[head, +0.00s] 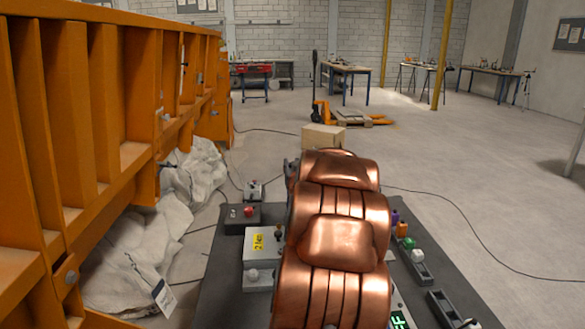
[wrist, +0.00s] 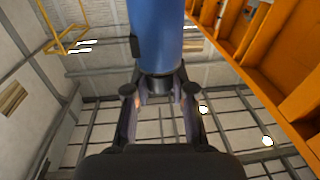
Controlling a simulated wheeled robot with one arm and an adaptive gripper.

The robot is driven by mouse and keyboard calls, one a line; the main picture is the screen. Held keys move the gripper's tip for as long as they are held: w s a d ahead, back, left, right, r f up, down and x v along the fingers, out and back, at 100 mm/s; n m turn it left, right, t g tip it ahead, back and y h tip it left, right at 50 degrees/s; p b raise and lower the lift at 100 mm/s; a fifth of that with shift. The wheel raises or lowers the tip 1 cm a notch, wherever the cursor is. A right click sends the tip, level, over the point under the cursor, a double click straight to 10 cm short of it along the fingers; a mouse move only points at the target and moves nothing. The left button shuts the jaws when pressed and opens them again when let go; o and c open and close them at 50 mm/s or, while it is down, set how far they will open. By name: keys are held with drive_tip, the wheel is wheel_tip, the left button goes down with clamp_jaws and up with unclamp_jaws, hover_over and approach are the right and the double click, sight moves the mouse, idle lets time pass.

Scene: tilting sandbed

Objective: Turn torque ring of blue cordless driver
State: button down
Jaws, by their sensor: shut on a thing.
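In the wrist view the blue cordless driver (wrist: 157,35) comes down from the top edge as a blue cylinder, with a small dark part on its left side. A dark torque ring (wrist: 157,84) is at its lower end. My gripper (wrist: 159,92) has one finger on each side of this ring and is shut on it. The upper part of the driver is outside the wrist view. In the head view neither the driver nor my gripper shows; my copper-coloured arm covers the middle of the bench.
The orange sandbed frame (head: 100,110) stands close on the left, above white sacks (head: 135,255). Open floor lies right.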

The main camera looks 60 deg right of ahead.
drive_tip(key=shift+d+r+n+t+y+p, duration=0.1)
drive_tip(key=shift+r+n+t+y+p, duration=0.1)
drive_tip(key=shift+n+t+y+p, duration=1.35)
drive_tip(key=shift+y+p, duration=0.45)
drive_tip(key=shift+p, duration=0.8)
drive_tip(key=shift+f+n+t+p, duration=0.15)
drive_tip(key=shift+n+t+p, duration=0.1)
drive_tip(key=shift+p, duration=0.1)
drive_tip(key=c, duration=0.9)
unclamp_jaws()
drive_tip(key=shift+c, duration=0.2)
drive_tip(key=v, duration=1.2)
